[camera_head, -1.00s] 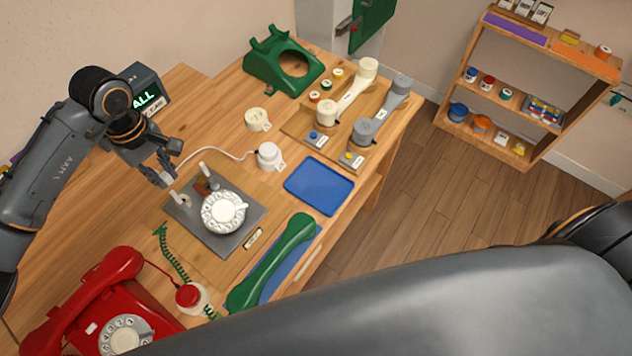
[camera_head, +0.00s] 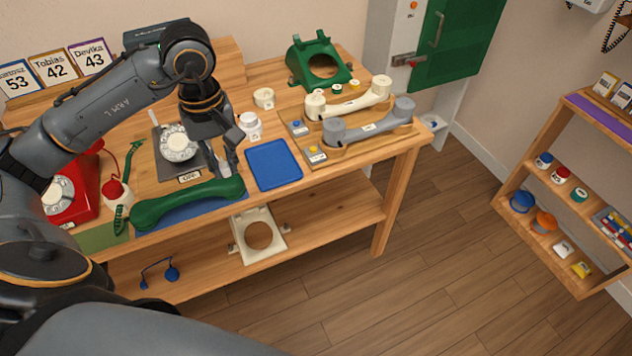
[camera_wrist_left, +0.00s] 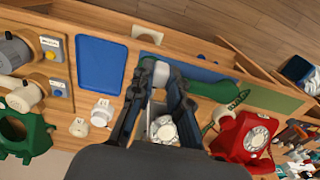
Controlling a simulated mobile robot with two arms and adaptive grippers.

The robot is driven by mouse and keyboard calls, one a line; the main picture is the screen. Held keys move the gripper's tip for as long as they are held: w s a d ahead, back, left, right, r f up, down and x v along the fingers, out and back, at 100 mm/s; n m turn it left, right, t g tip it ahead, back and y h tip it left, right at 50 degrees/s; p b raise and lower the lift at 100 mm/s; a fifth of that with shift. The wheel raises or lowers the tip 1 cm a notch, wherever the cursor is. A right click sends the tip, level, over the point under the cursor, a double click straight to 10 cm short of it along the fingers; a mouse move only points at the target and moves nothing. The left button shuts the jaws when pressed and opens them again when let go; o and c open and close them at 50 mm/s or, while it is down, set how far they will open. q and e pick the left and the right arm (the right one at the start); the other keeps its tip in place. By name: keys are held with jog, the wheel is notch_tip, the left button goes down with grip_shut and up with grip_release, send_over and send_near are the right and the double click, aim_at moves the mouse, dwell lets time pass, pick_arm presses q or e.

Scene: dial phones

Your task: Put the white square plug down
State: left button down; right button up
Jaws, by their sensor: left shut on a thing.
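The white plug (camera_head: 223,170) is between the fingers of my left gripper (camera_head: 226,163), which is shut on it. The plug also shows pale between the fingertips in the left wrist view (camera_wrist_left: 160,70); the fingers partly hide it. The gripper is in front of the grey dial plate (camera_head: 172,140), between the green handset (camera_head: 185,203) and the blue tray (camera_head: 262,158). I cannot tell whether the plug touches the table. A white round socket piece (camera_head: 250,124) stands behind the gripper. My right gripper is not in view.
The blue tray is empty. A red phone (camera_head: 75,195) stands at the left, and a wooden board with cream and grey handsets (camera_head: 365,122) at the right. The table's front edge (camera_head: 330,170) is close to the tray. A lower shelf holds a cream frame (camera_head: 258,237).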

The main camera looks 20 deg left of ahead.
pick_arm(q)
jog(key=shift+w+d+f, duration=0.1)
jog(key=shift+w+d, duration=0.05)
jog(key=shift+w, duration=0.05)
jog(key=w+f+p, duration=0.1)
jog(key=w+f, duration=0.2)
jog(key=w, duration=0.1)
jog(key=w+d+f+p, duration=0.1)
jog(key=w+f, duration=0.1)
jog(key=w, duration=0.2)
jog(key=w+f+p, duration=0.1)
jog(key=w+f, duration=0.2)
jog(key=w, duration=0.1)
jog(key=shift+w+d+f, duration=0.15)
jog(key=shift+d+f, duration=0.2)
jog(key=shift+w+f, duration=0.4)
jog(key=shift+f, duration=0.1)
notch_tip(320, 180, down, 3)
jog(key=shift+w+d+p, duration=0.1)
jog(key=shift+p, duration=0.75)
jog(key=shift+f, duration=0.2)
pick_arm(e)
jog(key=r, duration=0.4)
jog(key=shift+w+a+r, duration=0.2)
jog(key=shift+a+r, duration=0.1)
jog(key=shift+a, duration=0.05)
pick_arm(q)
jog(key=shift+f, duration=0.1)
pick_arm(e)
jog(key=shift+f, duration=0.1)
